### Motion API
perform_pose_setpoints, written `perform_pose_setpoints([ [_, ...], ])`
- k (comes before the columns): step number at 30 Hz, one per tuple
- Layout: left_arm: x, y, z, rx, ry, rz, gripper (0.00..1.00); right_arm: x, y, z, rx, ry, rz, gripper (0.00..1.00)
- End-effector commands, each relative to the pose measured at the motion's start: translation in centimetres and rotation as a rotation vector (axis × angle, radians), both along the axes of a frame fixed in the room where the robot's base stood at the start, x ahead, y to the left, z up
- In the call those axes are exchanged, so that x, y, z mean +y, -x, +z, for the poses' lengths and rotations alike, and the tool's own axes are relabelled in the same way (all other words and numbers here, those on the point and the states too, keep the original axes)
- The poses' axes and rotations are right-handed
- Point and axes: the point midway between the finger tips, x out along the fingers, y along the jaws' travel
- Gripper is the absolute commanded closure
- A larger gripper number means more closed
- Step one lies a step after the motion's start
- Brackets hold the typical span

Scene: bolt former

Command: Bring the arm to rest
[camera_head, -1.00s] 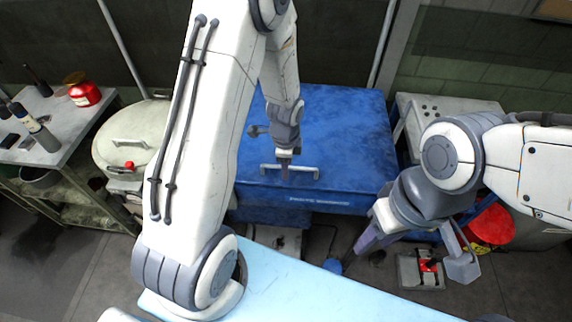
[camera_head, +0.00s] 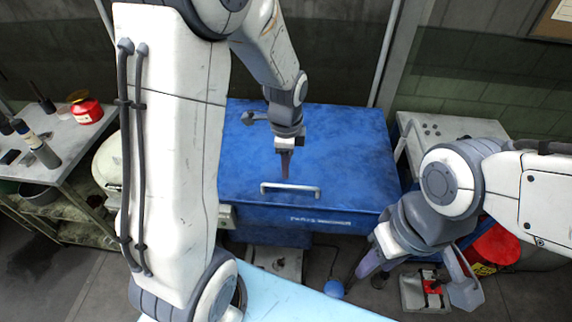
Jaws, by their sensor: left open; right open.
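My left arm comes in from the left and reaches over the blue machine cover (camera_head: 345,150). My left gripper (camera_head: 286,172) points down above the cover, just behind its pale bar handle (camera_head: 290,188), and looks apart from the handle. It holds nothing that I can see; its fingers overlap from this angle. My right gripper (camera_head: 412,284) hangs at the lower right, in front of the cover, with its two fingers spread wide and nothing between them.
A side table (camera_head: 62,135) at the left carries a red tin (camera_head: 87,112) and bottles. A red bucket (camera_head: 494,250) stands at the right beyond my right arm. A small device with a red part (camera_head: 425,293) lies on the floor near my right gripper. A light blue surface (camera_head: 300,300) is in front.

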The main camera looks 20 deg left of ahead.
Motion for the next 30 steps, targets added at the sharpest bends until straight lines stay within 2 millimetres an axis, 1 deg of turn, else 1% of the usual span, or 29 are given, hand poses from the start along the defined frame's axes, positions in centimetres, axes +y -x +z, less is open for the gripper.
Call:
perform_pose_setpoints([
  [10,-0.2,0.1,0.1,0.0,0.001,0.003,0.55,0.0,0.0,0.0,0.0,0.0,0.0,0.55],
  [11,-0.6,0.2,0.3,-0.002,0.003,0.008,0.55,0.0,0.0,0.0,0.0,0.0,0.0,0.55],
  [14,-3.0,1.6,1.5,-0.005,0.02,0.059,0.55,0.0,0.0,-0.1,0.0,0.0,0.0,0.55],
  [17,-6.9,4.7,3.4,0.0,0.05,0.163,0.55,0.0,0.0,-0.2,0.0,0.0,0.0,0.55],
  [18,-8.5,6.3,4.2,0.004,0.065,0.213,0.55,0.0,0.0,-0.3,0.0,0.0,0.0,0.55],
  [20,-10.5,9.1,5.2,0.015,0.086,0.294,0.55,0.0,0.0,-0.4,0.0,0.0,0.0,0.55],
  [21,-11.6,10.9,5.8,0.024,0.099,0.348,0.55,0.0,0.0,-0.4,0.0,0.0,0.0,0.55],
  [24,-13.4,15.2,6.8,0.052,0.123,0.468,0.55,0.0,0.0,-0.6,0.0,0.0,0.0,0.55],
  [27,-14.1,18.5,7.3,0.077,0.134,0.56,0.55,0.0,0.0,-0.6,0.0,0.0,0.0,0.55],
  [30,-14.3,20.4,7.5,0.094,0.139,0.62,0.55,0.0,0.0,-0.6,0.0,0.0,0.0,0.55],
])
